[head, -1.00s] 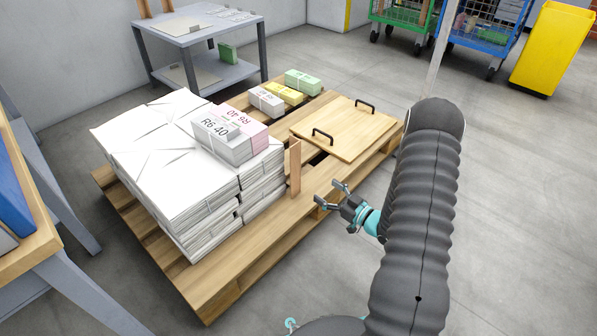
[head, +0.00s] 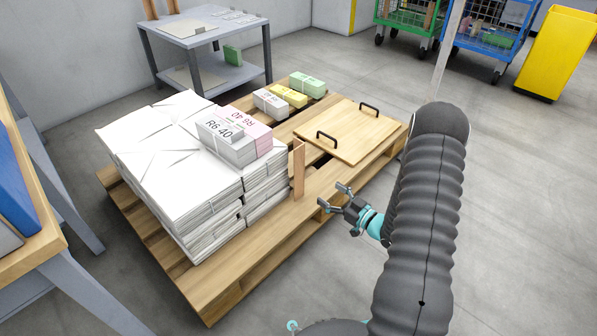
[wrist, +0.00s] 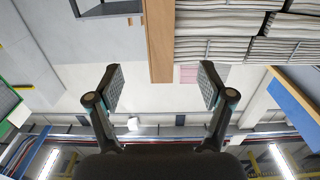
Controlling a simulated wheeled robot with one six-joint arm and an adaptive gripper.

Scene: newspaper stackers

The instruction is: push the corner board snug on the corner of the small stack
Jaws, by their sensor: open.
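The corner board (head: 298,170), a narrow upright strip of brown wood, stands on the pallet at the right end of the newspaper stack (head: 262,205). I cannot tell whether it touches the stack. In the wrist view the corner board (wrist: 160,40) hangs from the top edge, beside the layered papers (wrist: 225,45). Labelled white and pink bundles (head: 228,138) lie on top of the stack. My gripper (head: 332,195) is open and empty, to the right of the board and apart from it. Its two spread fingers (wrist: 160,88) also show in the wrist view.
The wooden pallet (head: 240,262) carries the stack, a flat board with two black handles (head: 350,135) and small coloured bundles (head: 290,95). A grey table (head: 215,45) stands behind, a workbench (head: 42,225) at left. Wheeled cages and a yellow bin (head: 553,50) stand at back right. Floor at right is clear.

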